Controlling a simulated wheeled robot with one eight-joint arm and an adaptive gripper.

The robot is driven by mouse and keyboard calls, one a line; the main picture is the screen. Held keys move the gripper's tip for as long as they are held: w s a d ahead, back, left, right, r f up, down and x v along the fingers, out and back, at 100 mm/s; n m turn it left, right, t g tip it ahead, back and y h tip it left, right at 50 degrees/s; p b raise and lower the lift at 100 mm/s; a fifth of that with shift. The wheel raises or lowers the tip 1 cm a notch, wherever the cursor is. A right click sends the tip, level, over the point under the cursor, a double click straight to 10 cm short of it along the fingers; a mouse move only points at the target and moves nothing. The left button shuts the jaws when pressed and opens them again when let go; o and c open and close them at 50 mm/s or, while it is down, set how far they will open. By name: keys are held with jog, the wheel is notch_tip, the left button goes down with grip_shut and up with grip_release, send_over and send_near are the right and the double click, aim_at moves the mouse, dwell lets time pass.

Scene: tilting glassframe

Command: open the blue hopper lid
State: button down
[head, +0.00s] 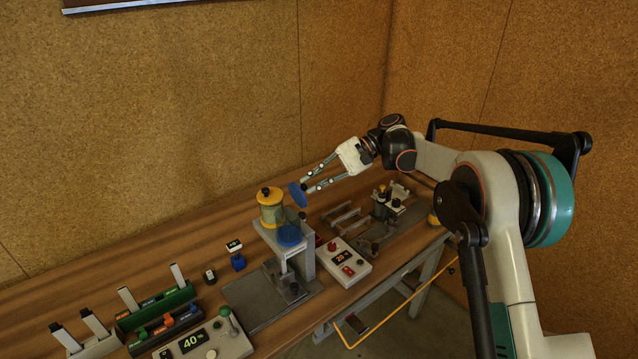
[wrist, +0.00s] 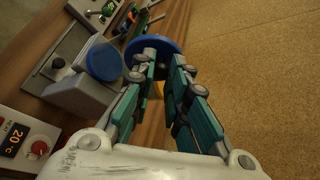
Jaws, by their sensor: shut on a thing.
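My gripper (head: 306,188) is shut on the blue lid (head: 296,195), a round disc that stands tilted, nearly on edge, at the fingertips. The lid also shows beyond the fingers in the wrist view (wrist: 153,45). A blue round hopper (head: 289,236) sits on the grey machine stand, below and slightly left of the held lid; its round blue top shows in the wrist view (wrist: 105,62). The lid is apart from that top in the wrist view. The fingers hide part of the lid, and its knob or grip point cannot be seen.
A yellow-capped hopper (head: 270,207) stands close to the left on the grey stand (head: 302,250). A white control box (head: 344,262) with a red display is at right, metal fixtures (head: 345,215) behind it. Bare wooden bench (head: 120,258) lies left.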

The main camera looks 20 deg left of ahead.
jog(key=shift+f, duration=0.1)
jog(key=c, duration=1.5)
grip_release()
jog(key=v, duration=1.2)
